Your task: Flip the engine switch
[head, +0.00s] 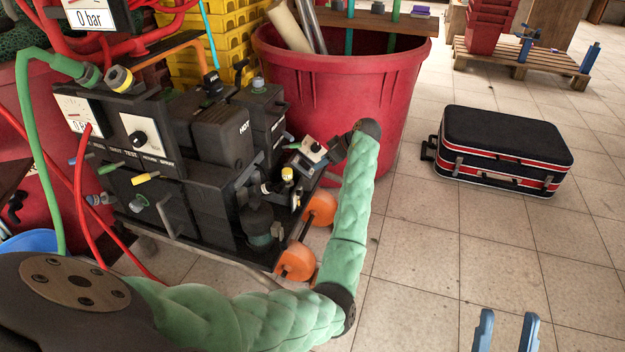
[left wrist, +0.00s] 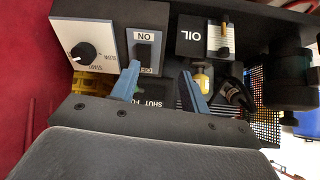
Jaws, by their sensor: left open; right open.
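The engine switch (left wrist: 148,52) is a black rocker on a grey plate marked ON, in the upper middle of the left wrist view. My left gripper (left wrist: 162,74) is open, its two blue fingers apart. The left finger's tip is at the plate's lower edge and hides part of its lower lettering; I cannot tell if it touches. In the head view the left arm bends over to the right end of the black machine (head: 220,130), and the switch cannot be made out there. My right gripper (head: 508,330) is open and empty over the floor at bottom right.
Beside the switch is a white plate with a black knob (left wrist: 84,53); an OIL label (left wrist: 196,42) and yellow cap (left wrist: 203,80) lie right of it. A red tub (head: 345,90) stands behind the machine.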

